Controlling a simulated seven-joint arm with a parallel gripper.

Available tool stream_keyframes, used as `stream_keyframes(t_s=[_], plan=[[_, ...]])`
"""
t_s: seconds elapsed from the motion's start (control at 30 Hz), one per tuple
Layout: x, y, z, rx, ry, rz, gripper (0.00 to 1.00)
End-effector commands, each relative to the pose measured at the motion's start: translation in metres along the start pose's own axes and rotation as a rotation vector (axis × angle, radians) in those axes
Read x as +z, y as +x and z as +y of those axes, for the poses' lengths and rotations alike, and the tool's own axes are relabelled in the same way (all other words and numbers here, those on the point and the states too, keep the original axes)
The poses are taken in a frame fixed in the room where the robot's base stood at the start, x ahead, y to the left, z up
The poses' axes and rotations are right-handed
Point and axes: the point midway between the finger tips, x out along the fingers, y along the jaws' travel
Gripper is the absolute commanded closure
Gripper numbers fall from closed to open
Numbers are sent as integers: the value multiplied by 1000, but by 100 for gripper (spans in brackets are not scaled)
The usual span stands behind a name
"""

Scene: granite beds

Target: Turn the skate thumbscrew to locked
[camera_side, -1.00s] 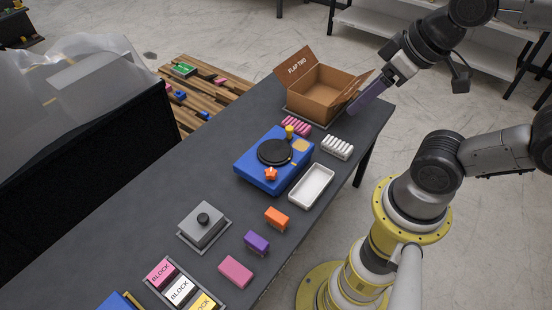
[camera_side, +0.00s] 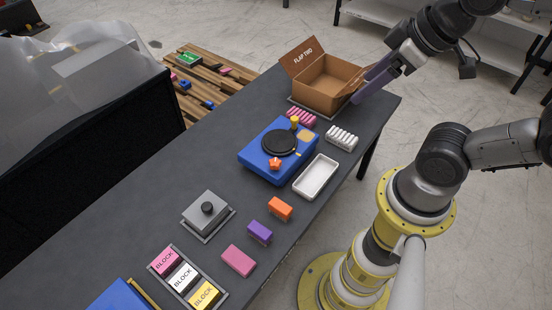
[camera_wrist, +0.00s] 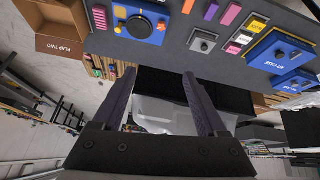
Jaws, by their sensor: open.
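The blue turntable-like unit (camera_side: 255,160) sits on the dark bench and carries a black round platter (camera_side: 281,142). A small orange star-shaped knob (camera_side: 275,164), which looks like the thumbscrew, stands at its front edge. Its locked or unlocked setting is too small to read. A yellow knob (camera_side: 294,121) stands at the unit's back. My gripper (camera_side: 366,90) is open and empty, high to the right of the unit, beside the cardboard box. In the wrist view its fingers (camera_wrist: 159,75) are spread apart, and the blue unit (camera_wrist: 120,14) is far off at the top.
An open cardboard box (camera_side: 318,92) stands at the bench's far end. Pink (camera_side: 301,117) and white (camera_side: 342,137) ribbed pieces and a white tray (camera_side: 304,188) lie near the unit. Orange (camera_side: 280,208), purple and pink blocks and a grey knobbed box (camera_side: 206,213) are nearer.

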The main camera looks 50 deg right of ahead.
Motion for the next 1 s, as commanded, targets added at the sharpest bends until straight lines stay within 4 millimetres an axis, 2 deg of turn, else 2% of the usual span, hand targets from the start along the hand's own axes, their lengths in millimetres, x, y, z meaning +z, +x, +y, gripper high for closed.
stream_keyframes(t_s=[0.1, 0.23, 0.37, 0.47, 0.6, 0.77, 0.87, 1.0], plan=[[-24, -3, 4, 11, -150, 48, 25], [-53, 8, 8, 14, -328, 44, 25], [-81, 29, 12, 7, -487, 15, 25], [-101, 55, 16, -9, -608, -21, 25], [-123, 104, 19, -50, -770, -86, 25], [-131, 170, 21, -119, -915, -172, 25], [-125, 214, 20, -172, -973, -233, 25], [-104, 266, 17, -246, -995, -322, 25]])
